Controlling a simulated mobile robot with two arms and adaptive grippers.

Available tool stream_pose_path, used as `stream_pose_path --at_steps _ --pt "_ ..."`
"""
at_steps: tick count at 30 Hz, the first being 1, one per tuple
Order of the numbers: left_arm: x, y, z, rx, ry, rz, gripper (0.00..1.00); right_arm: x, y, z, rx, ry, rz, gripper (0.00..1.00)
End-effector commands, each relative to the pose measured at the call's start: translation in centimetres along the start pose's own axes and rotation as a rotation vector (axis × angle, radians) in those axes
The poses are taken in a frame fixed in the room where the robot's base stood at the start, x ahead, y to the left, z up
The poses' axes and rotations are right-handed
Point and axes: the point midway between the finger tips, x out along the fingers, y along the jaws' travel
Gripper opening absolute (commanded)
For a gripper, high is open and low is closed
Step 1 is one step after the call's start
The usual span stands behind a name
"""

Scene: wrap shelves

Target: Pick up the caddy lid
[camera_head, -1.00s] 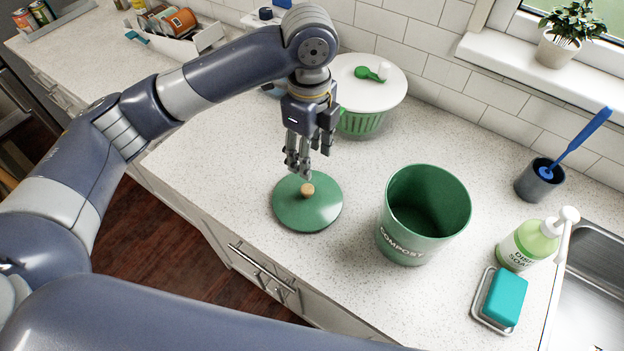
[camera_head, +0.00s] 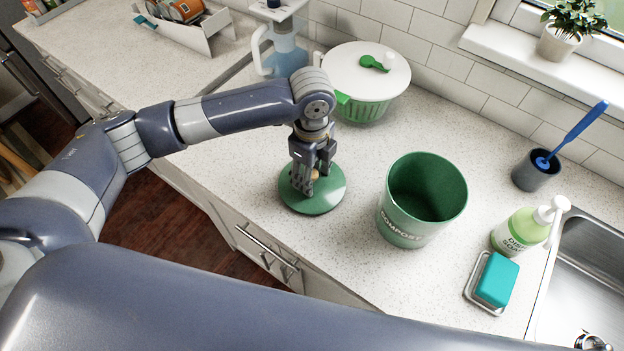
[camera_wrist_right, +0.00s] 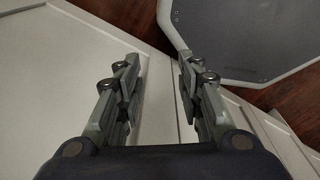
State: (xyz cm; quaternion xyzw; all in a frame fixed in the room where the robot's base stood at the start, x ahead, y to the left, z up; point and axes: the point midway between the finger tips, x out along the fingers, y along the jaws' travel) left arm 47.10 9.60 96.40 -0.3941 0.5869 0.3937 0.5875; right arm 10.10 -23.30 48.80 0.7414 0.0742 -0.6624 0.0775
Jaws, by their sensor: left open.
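The caddy lid (camera_head: 325,202) is a round green disc with a small wooden knob (camera_head: 315,175). It lies flat on the counter, to the left of the green compost caddy (camera_head: 424,196), which stands upright with its top open. My left gripper (camera_head: 306,187) points down over the lid, with its open fingers around the knob and partly hiding it. I cannot tell whether the fingers touch the knob. My right gripper (camera_wrist_right: 160,95) shows in the right wrist view, open and empty, in front of pale cabinet fronts.
A salad spinner (camera_head: 366,75) with a white top and a clear pitcher (camera_head: 284,47) stand behind the lid. To the right are a soap bottle (camera_head: 522,230), a teal sponge (camera_head: 496,279) on a tray, a brush holder (camera_head: 534,172) and the sink (camera_head: 590,265). Counter in front of the caddy is clear.

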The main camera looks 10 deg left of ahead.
Motion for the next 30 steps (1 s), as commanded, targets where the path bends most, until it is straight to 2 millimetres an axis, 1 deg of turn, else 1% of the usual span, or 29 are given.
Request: stream_pose_path --at_steps 2,3,5,6,9,19,23,26,30 --pt "0.0 0.0 0.0 0.001 0.0 0.0 0.47 0.0 -0.1 0.6 0.0 -0.011 -0.001 0.34" --pt "0.0 0.0 0.0 0.001 0.0 0.0 0.43 0.0 -0.1 0.9 0.0 -0.015 -0.002 0.34" --pt "0.0 0.0 0.0 0.001 0.0 0.001 0.29 0.0 -0.2 1.3 0.0 -0.021 -0.002 0.34" --pt "0.0 0.0 0.0 0.001 0.0 0.001 0.2 0.0 -0.2 1.6 0.0 -0.025 -0.003 0.34" --pt "0.0 0.0 0.0 0.001 0.0 0.001 0.0 -0.1 -0.3 2.0 0.0 -0.031 -0.004 0.34" --pt "-0.1 0.0 0.0 0.001 0.001 0.0 0.0 0.0 -0.2 1.7 0.0 -0.026 -0.003 0.34" --pt "-0.6 0.0 -0.1 0.001 0.001 0.0 0.0 0.3 -0.2 1.4 0.0 -0.021 -0.002 0.34" --pt "-1.4 -0.1 -0.1 0.002 0.001 -0.003 0.0 0.7 -0.1 1.4 0.0 -0.019 -0.001 0.34" --pt "-3.5 -0.2 -0.1 0.001 0.001 -0.006 0.0 1.6 -0.1 1.5 0.0 -0.019 -0.001 0.34"
